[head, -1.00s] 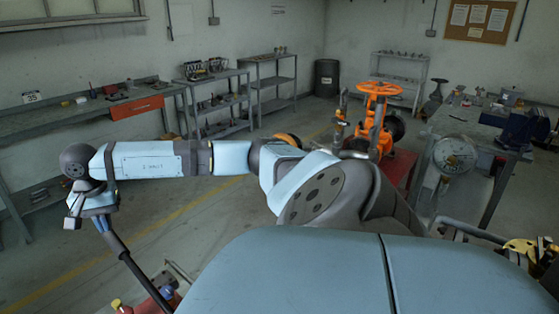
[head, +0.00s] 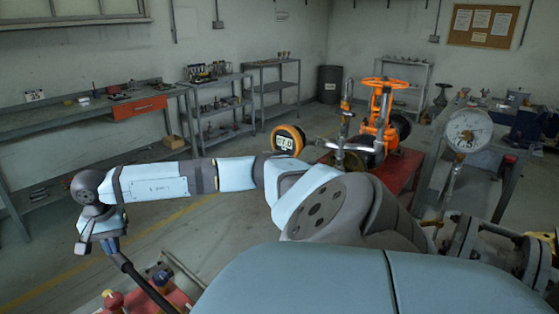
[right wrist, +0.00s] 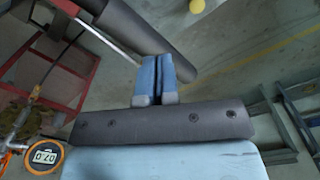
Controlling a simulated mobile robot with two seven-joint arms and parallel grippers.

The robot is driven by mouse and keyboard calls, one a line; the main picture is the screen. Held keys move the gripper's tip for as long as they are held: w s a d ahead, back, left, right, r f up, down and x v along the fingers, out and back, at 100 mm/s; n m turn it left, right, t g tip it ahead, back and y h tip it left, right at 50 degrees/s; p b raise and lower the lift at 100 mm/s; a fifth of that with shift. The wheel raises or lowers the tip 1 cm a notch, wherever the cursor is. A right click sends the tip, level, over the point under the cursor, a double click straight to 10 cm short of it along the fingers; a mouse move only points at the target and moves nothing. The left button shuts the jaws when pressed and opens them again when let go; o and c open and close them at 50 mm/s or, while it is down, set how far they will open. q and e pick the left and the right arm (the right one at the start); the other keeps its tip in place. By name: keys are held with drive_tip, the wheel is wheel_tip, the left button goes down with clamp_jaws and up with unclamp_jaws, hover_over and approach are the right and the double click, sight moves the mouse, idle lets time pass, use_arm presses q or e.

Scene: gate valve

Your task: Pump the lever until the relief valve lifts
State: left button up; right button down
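The lever (head: 146,285), a dark rod, slants up and left from a red pump unit (head: 180,298) at the bottom left of the head view. My right gripper (head: 113,248) is at its upper end. In the right wrist view the two blue fingers (right wrist: 158,62) are close together against the lever's dark sleeve (right wrist: 135,30) and appear shut on it; the contact is partly hidden. A round orange digital gauge (head: 288,139) reads about 07.0. It also shows in the wrist view (right wrist: 45,156). I cannot pick out the relief valve for sure. My left gripper is out of view.
An orange gate valve (head: 379,120) with a handwheel stands on a red stand (head: 402,172). A dial gauge (head: 468,131) stands at the right; its needle is unclear. Workbenches (head: 60,118) and shelves line the left wall. The floor between is clear.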

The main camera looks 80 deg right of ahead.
drive_tip(key=shift+f+p, duration=0.1)
drive_tip(key=shift+p, duration=0.2)
drive_tip(key=shift+r, duration=0.3)
use_arm(q)
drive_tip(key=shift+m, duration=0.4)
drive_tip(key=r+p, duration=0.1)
drive_tip(key=p, duration=0.1)
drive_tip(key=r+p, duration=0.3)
drive_tip(key=p, duration=0.2)
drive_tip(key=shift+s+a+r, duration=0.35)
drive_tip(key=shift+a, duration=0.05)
use_arm(e)
wheel_tip(320, 180, up, 12)
drive_tip(key=shift+r, duration=0.25)
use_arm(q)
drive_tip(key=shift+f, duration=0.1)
use_arm(e)
drive_tip(key=shift+f, duration=0.15)
